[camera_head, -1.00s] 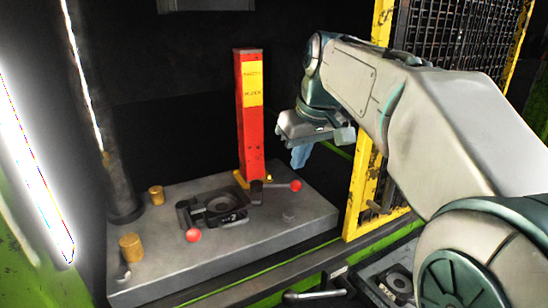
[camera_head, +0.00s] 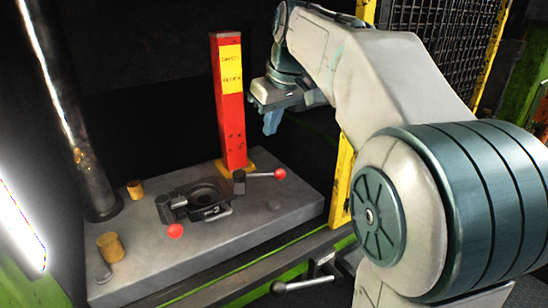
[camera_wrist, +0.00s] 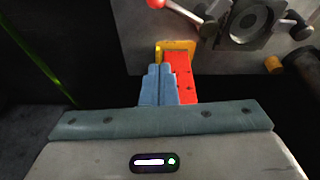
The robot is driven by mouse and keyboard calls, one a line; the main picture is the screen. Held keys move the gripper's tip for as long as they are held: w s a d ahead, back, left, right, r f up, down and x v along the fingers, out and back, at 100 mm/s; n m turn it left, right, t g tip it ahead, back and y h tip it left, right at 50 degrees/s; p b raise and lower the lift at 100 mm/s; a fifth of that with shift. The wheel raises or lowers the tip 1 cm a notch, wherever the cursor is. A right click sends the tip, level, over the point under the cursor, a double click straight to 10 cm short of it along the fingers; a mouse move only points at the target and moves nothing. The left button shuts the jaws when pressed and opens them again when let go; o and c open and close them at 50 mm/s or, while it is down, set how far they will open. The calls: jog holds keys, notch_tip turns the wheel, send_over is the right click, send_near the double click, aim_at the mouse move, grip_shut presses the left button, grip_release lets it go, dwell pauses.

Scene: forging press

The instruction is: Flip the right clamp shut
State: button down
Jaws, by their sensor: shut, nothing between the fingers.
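The right clamp (camera_head: 239,182) stands at the right side of the black die (camera_head: 213,209). Its handle reaches out to the right, away from the die, ending in a red ball (camera_head: 280,174). In the wrist view part of this handle and its red ball (camera_wrist: 156,3) show at the top edge. The left clamp (camera_head: 165,208) has its red ball (camera_head: 175,231) at the die's front left. My gripper (camera_head: 271,122) is shut and empty, in the air above and behind the right clamp's ball, apart from it. Its blue fingers (camera_wrist: 159,84) are together in the wrist view.
A red safety block (camera_head: 229,120) with a yellow label stands upright behind the die, left of my gripper. Brass pegs (camera_head: 110,246) and a dark column (camera_head: 75,130) are on the left. A yellow-framed mesh guard (camera_head: 425,40) is at the right.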

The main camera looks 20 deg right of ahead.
jog(key=x, duration=0.7)
jog(key=shift+w+f+p, duration=0.1)
jog(key=shift+f+p, duration=0.2)
jog(key=shift+p, duration=0.1)
jog(key=s, duration=0.1)
jog(key=s+d, duration=0.1)
jog(key=shift+s+f+p, duration=0.2)
jog(key=shift+s+p, duration=0.1)
jog(key=shift+s, duration=0.1)
jog(key=shift+s+d+f, duration=0.2)
jog(key=shift+s+d, duration=0.05)
jog(key=shift+s, duration=0.15)
jog(key=shift+s+d, duration=0.1)
